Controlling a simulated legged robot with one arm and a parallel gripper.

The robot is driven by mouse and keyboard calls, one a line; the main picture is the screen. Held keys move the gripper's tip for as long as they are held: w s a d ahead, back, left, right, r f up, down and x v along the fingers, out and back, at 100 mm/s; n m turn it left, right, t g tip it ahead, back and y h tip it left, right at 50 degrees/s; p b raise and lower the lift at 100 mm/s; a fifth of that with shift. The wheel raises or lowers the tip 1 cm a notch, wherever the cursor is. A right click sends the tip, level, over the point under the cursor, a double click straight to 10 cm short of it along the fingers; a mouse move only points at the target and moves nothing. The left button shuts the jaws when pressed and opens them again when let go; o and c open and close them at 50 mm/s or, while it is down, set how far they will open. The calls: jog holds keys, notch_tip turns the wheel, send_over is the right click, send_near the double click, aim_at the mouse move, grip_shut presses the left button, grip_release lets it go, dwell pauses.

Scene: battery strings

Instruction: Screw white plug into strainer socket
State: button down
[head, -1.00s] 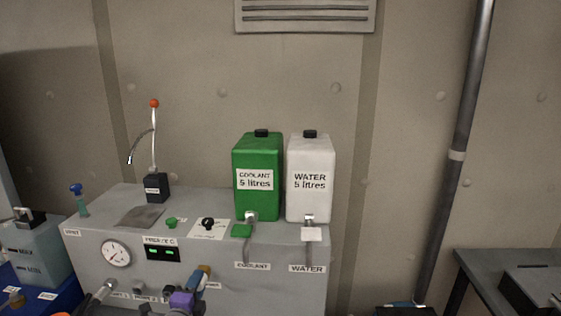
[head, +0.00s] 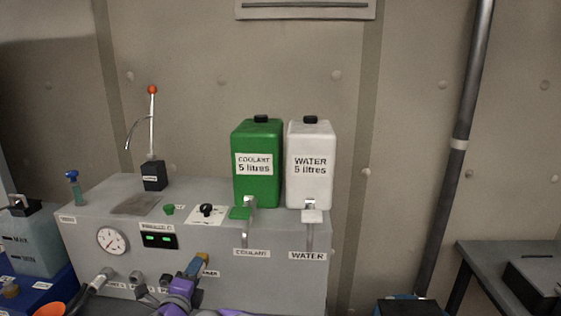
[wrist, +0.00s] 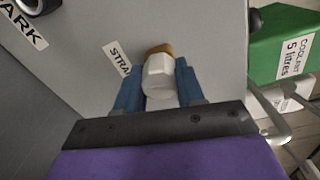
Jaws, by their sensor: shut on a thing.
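The white plug (wrist: 158,74) is between the blue fingers of my gripper (wrist: 157,82) in the wrist view. My gripper is shut on it. The brass-coloured strainer socket (wrist: 160,49) lies directly beyond the plug, in line with it. The plug covers part of the socket, so I cannot tell whether its thread is engaged. The strainer label (wrist: 117,58) is partly hidden by a finger. In the head view, my gripper (head: 195,267) reaches the brass socket (head: 202,258) on the front of the grey cabinet; the plug is not clear there.
The grey cabinet (head: 100,208) carries a green coolant tank (head: 257,185), a white water tank (head: 311,185) and a lever (head: 152,125). Taps and spouts hang over its front at right. A gauge (head: 112,240) and dark pipe fittings (head: 137,278) are left of my gripper.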

jog(key=shift+f+m, duration=0.15)
jog(key=shift+m, duration=0.95)
jog(key=m, duration=0.4)
jog(key=shift+y, duration=0.3)
jog(key=c, duration=1.1)
grip_release()
jog(key=o, duration=0.4)
jog(key=shift+a, duration=0.15)
jog(key=shift+o, duration=0.5)
jog(key=shift+d, duration=0.2)
